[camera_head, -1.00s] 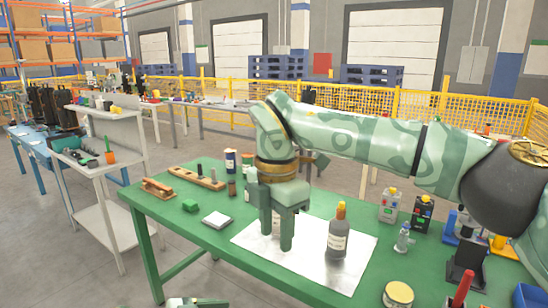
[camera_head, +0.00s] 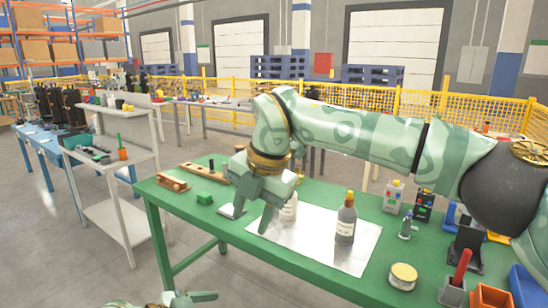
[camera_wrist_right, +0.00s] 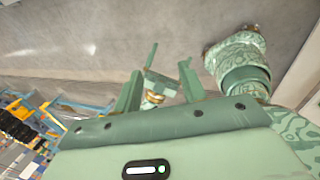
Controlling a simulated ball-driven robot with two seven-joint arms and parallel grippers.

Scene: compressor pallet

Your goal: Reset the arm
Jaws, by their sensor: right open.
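My right gripper (camera_head: 246,221) is pale green and hangs tilted over the left part of the green table. Its fingers are spread and nothing is between them in the head view.
On the green table (camera_head: 290,268), a grey bottle (camera_head: 346,222) stands on a silver sheet (camera_head: 318,252). A white shelf cart (camera_head: 110,165) stands left, with floor between.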

